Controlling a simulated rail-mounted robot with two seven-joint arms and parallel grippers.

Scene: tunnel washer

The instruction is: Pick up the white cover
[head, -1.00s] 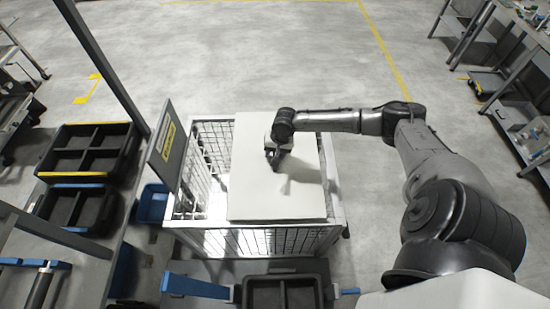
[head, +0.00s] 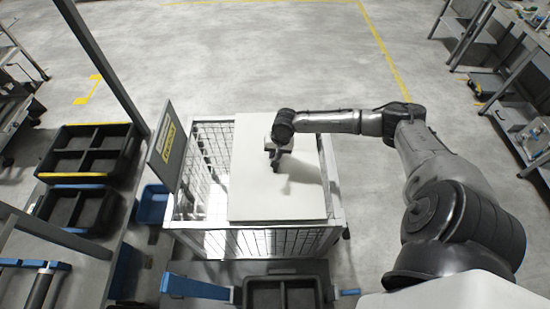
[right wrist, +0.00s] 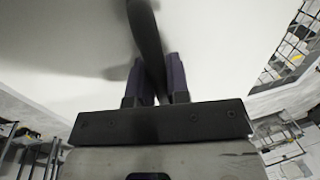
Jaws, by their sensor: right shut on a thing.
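The white cover (head: 265,195) is a flat pale panel lying over most of a white wire cage cart. My right gripper (head: 277,158) is above the middle of the cover, pointing down. In the right wrist view the fingers (right wrist: 155,80) are shut on a dark handle (right wrist: 147,35) that stands out from the cover (right wrist: 215,45). The far end of the handle runs out of the top of that view. The left gripper is in neither view.
The cage cart (head: 190,237) shows open wire mesh at its left, with a yellow-labelled sign panel (head: 167,150) there. Black divided trays (head: 92,150) stand at the left, and a blue bin (head: 152,205) sits beside the cart. The floor behind is clear.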

